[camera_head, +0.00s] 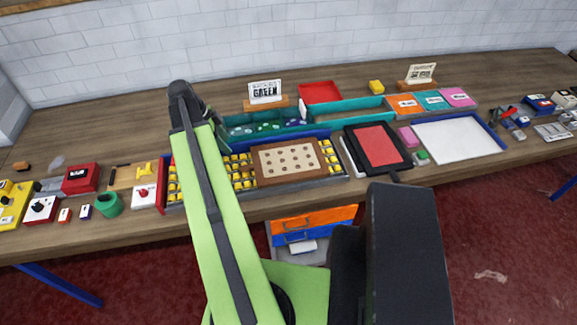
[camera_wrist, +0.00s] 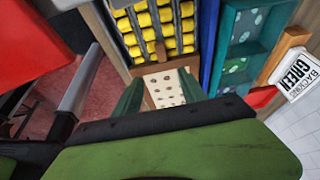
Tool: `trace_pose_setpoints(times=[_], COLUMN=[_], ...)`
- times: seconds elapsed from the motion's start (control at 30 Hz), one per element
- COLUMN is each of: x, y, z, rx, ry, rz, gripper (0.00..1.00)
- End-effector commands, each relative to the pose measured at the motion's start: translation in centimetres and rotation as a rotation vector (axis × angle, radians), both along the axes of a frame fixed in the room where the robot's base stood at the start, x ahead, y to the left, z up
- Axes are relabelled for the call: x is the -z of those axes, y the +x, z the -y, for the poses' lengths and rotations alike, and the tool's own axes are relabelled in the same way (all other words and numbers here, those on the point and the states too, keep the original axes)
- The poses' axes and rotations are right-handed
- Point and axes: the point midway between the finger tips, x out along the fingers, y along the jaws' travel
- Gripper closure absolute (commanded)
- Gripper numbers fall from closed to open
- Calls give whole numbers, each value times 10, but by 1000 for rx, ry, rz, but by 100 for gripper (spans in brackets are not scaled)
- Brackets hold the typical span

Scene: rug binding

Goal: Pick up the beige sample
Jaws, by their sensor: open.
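The likely beige sample is a flat beige piece with brown dots (camera_head: 287,160), lying in a brown wooden frame on the bench. It also shows in the wrist view (camera_wrist: 172,86), ahead of my gripper (camera_wrist: 160,92). My gripper is open, with its two green fingers to either side of this piece in that picture. Nothing shows held between them. I cannot tell the height of the fingers above the piece. In the head view my green arm hides the gripper and part of the bench.
Rows of yellow pieces (camera_head: 242,172) sit in a tray beside the frame. A black-framed red pad (camera_head: 378,147) lies to the right, then a white blue-edged tray (camera_head: 459,139). A red box (camera_head: 81,178) is left.

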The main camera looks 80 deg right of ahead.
Motion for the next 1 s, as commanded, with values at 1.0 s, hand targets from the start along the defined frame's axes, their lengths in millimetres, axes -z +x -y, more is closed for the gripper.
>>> trace_pose_setpoints(times=[1.0], x=[145], y=[-61], z=[29], rx=[12], ry=[0], rz=[0], gripper=[51])
